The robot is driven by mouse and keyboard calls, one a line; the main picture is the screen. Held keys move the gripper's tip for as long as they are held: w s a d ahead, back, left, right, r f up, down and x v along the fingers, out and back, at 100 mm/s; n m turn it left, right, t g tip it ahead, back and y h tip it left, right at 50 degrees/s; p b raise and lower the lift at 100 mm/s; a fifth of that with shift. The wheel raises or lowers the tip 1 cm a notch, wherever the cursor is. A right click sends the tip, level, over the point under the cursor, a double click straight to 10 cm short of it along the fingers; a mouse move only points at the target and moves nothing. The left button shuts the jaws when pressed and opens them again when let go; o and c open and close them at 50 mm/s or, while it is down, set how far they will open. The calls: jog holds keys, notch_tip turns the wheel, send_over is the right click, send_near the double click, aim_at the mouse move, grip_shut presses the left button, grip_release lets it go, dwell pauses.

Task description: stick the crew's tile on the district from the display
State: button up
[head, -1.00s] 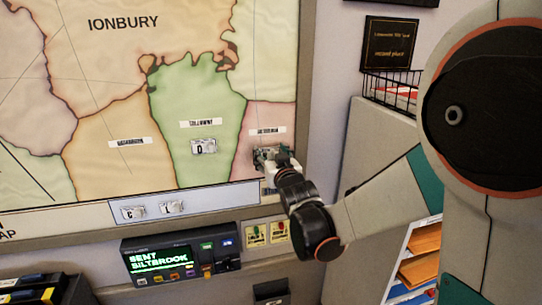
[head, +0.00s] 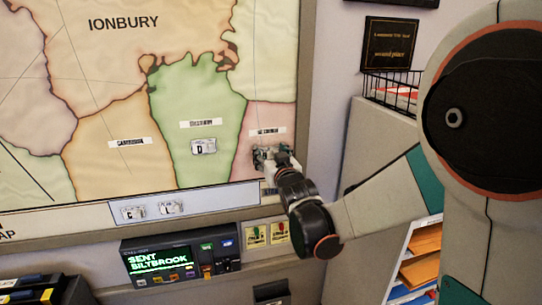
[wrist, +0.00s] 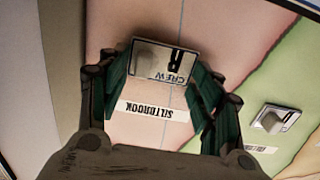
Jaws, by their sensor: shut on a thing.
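My gripper (head: 268,157) is at the pink district (head: 286,113) at the map's lower right. In the wrist view its fingers are shut on a white tile (wrist: 165,62) marked CREW R, which lies over the pink surface; I cannot tell whether it touches. The district's label (wrist: 153,110) reads SILTBROOK and shows between the fingers. The display (head: 158,261) under the map reads SENT and what looks like SILTBROOK, in green letters.
A tile marked D (head: 203,147) sits on the green district (head: 195,95). Tiles C (head: 133,212) and L (head: 171,208) sit on the pale strip (head: 220,198) under the map. A grey cabinet (head: 370,140) with a wire basket (head: 392,90) stands at the right.

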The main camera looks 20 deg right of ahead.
jog(key=shift+w, duration=0.1)
jog(key=o, duration=1)
jog(key=s, duration=1.2)
jog(key=s+f+g+b, duration=0.5)
jog(key=s+f+b, duration=0.7)
jog(key=f, duration=0.4)
jog(key=s+f+g+b, duration=0.5)
jog(key=s+f+b, duration=0.7)
jog(key=f, duration=0.5)
jog(key=shift+s+b, duration=0.4)
